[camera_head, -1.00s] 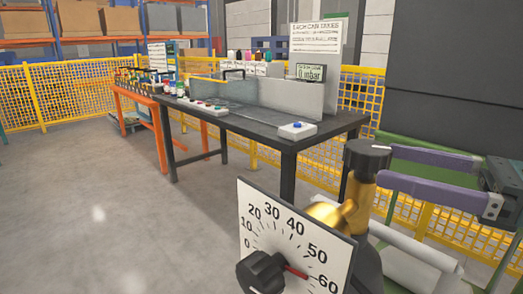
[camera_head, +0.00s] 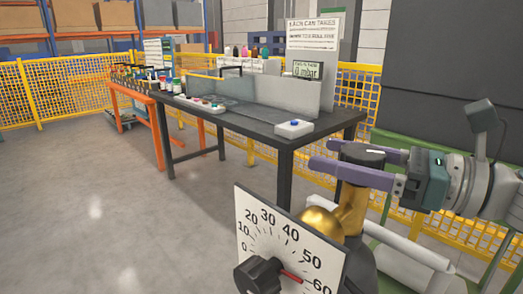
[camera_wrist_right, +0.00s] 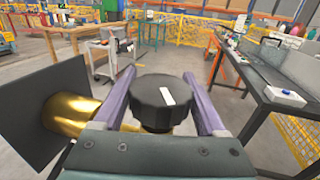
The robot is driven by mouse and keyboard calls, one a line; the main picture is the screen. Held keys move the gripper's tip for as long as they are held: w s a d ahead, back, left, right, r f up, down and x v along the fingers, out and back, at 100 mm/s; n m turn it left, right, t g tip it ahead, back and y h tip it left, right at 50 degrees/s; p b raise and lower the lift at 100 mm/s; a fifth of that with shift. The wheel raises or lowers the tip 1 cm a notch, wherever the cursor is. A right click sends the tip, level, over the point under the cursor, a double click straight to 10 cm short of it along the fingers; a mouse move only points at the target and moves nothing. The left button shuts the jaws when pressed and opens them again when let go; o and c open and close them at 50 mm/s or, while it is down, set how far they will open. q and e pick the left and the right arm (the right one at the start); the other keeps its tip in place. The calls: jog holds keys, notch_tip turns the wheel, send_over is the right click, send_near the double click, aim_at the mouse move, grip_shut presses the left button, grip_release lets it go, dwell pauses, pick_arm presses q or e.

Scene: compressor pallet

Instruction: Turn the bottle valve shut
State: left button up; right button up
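The bottle valve's black ribbed knob (camera_head: 362,155) has a white mark on top and sits on a brass body (camera_head: 350,210). The knob also shows in the right wrist view (camera_wrist_right: 160,98). My right gripper (camera_head: 350,163) has purple fingers, one on each side of the knob. The fingers look open around it; whether they touch it I cannot tell. In front, a white dial plate (camera_head: 290,245) has a black knob (camera_head: 258,276) and a red pointer between 50 and 60. My left gripper is not in view.
A dark table (camera_head: 255,122) behind carries a white box with a blue button (camera_head: 294,128), grey panels and a display reading 0 mbar (camera_head: 308,70). Yellow mesh fence (camera_head: 60,95) runs behind. The floor at left is clear.

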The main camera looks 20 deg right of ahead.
jog(key=c, duration=0.9)
jog(key=shift+c, duration=0.2)
